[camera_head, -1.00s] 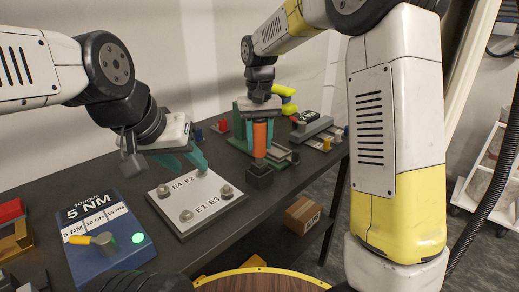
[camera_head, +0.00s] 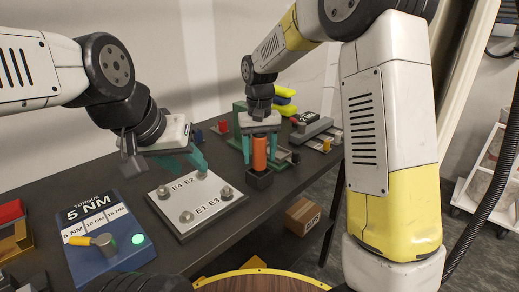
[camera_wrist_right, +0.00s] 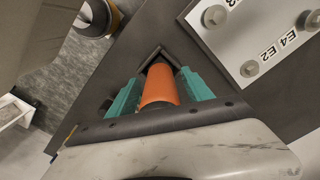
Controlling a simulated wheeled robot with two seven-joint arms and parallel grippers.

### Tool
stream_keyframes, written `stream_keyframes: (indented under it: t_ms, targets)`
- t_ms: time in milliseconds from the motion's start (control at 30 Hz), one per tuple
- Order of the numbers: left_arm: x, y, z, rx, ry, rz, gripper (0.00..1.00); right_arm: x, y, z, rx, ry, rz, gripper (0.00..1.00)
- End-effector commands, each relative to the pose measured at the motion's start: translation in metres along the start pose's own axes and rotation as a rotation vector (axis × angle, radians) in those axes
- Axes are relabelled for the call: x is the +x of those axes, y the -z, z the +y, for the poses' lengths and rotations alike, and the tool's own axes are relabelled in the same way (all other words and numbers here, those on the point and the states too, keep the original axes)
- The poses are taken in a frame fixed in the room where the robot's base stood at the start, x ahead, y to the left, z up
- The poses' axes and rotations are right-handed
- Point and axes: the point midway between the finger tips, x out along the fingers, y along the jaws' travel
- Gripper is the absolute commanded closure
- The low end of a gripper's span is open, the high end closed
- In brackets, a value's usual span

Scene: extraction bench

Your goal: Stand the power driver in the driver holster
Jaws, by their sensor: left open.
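The power driver (camera_head: 259,153) is an orange cylinder standing upright, its lower end in the dark square driver holster (camera_head: 258,181). The fingers look spread, with narrow gaps beside the driver. My left gripper (camera_head: 184,162) is open and empty above the back of the white plate.
A white plate (camera_head: 207,217) with several round posts lies mid-bench. A blue torque panel (camera_head: 118,262) is front left. A grey fixture (camera_head: 312,132) and green stand (camera_head: 239,112) are behind the holster. A cardboard box (camera_head: 302,216) sits below the bench top.

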Motion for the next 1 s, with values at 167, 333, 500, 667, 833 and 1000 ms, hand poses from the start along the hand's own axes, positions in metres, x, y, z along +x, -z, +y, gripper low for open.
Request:
stream_keyframes:
  t_ms: [167, 333, 500, 667, 833, 1000]
  targets:
    - [0.0, 0.0, 0.0, 0.0, 0.0, 0.0, 0.59, -0.002, 0.0, 0.0, 0.0, 0.0, 0.001, 0.41]
    - [0.0, 0.0, 0.0, 0.0, 0.0, 0.0, 0.59, -0.022, 0.001, 0.0, 0.0, 0.001, 0.005, 0.41]
    - [0.0, 0.0, 0.0, 0.0, 0.0, 0.0, 0.59, -0.059, 0.001, -0.001, -0.001, 0.002, 0.006, 0.41]
    - [0.0, 0.0, 0.0, 0.0, 0.0, 0.0, 0.59, -0.092, 0.001, 0.0, 0.0, 0.001, 0.004, 0.41]
    - [0.0, 0.0, 0.0, 0.0, 0.0, 0.0, 0.59, -0.114, 0.001, 0.0, 0.0, 0.001, 0.002, 0.41]
    - [0.0, 0.0, 0.0, 0.0, 0.0, 0.0, 0.59, -0.127, -0.006, 0.006, 0.004, 0.008, 0.014, 0.41]
